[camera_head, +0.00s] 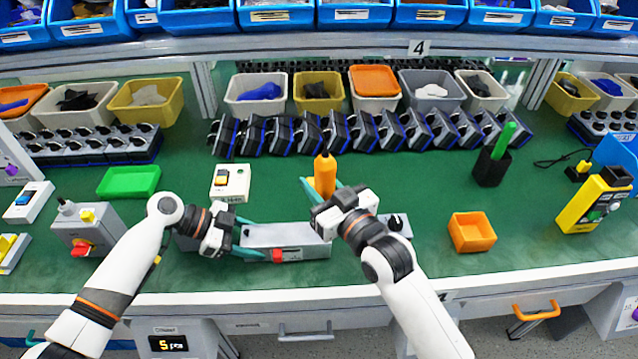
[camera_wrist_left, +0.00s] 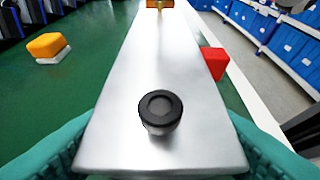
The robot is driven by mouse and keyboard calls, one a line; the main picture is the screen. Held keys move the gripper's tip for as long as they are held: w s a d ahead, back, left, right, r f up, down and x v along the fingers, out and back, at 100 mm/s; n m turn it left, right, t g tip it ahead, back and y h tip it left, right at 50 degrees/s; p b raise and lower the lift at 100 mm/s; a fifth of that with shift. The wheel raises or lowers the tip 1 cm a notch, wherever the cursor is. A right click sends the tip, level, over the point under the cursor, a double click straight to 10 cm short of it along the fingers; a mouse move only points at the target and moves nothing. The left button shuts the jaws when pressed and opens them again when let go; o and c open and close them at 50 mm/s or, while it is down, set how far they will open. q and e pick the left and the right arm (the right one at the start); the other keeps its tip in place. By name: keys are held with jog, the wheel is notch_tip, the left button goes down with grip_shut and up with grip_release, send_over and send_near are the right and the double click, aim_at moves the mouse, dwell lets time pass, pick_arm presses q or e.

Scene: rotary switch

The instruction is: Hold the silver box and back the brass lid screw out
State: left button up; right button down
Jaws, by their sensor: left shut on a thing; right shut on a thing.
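The silver box (camera_head: 290,238) lies lengthwise on the green bench mat, with a red part (camera_head: 277,255) on its front side. My left gripper (camera_head: 252,238) is shut on its left end; the left wrist view shows teal fingers on both sides of the box (camera_wrist_left: 150,70). A black round knob (camera_wrist_left: 158,112) sits on top near that end. My right gripper (camera_head: 318,190) is shut on an upright orange-handled tool (camera_head: 325,174) above the box's right end. In the left wrist view, a small brass-coloured piece (camera_wrist_left: 160,10) shows under orange at the far end; screw and tool tip cannot be told apart.
An orange tray (camera_head: 472,232) stands to the right, a green tray (camera_head: 128,181) to the left. A grey switch box with a red knob (camera_head: 85,232) is beside my left arm. A row of black-and-blue units (camera_head: 360,133) lines the back. The mat beyond the orange tray is partly clear.

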aim_at(319, 165)
jog(key=shift+r, duration=0.15)
dwell(0.6)
jog(key=shift+r, duration=2.35)
pick_arm(q)
jog(key=o, duration=1.5)
